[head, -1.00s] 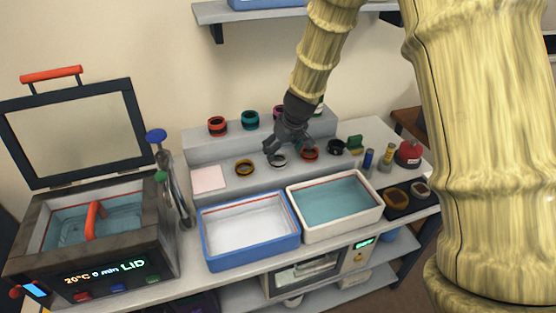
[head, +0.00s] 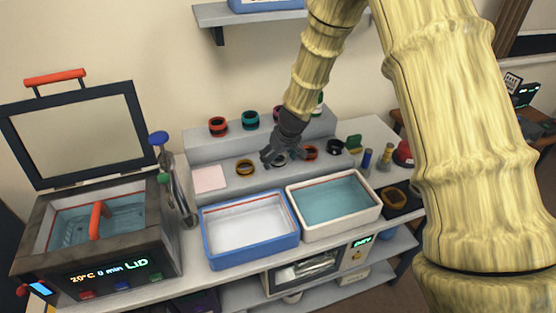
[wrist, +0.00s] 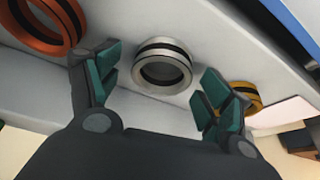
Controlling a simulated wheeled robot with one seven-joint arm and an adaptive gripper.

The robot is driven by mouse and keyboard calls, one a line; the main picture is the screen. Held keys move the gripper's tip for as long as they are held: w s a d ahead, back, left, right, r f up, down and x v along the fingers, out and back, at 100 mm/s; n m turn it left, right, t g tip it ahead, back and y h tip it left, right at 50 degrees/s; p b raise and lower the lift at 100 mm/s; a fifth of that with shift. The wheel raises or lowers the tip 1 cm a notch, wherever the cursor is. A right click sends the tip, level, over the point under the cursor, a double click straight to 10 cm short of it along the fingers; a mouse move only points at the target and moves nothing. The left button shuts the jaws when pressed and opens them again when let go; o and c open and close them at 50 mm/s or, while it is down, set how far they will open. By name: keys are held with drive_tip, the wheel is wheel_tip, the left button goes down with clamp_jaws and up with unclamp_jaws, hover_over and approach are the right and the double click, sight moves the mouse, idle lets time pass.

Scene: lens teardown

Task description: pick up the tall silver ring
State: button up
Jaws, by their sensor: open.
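The tall silver ring (wrist: 163,68) has a silver body with a black band and lies on the white step in the wrist view, just beyond my fingertips and between them. In the head view the silver ring (head: 281,159) shows only in part behind my gripper (head: 282,156). My gripper (wrist: 152,84) is open and empty, with its dark fingers and green pads apart on either side of the ring. I cannot tell whether the pads are level with the ring.
An orange ring (head: 310,153) and a gold ring (head: 245,167) sit on the same step beside the silver one. The blue tray (head: 250,258) and the white tray (head: 340,232) stand in front. A shelf (head: 225,15) hangs above.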

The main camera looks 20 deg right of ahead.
drive_tip(key=c, duration=1.1)
drive_tip(key=shift+r, duration=0.2)
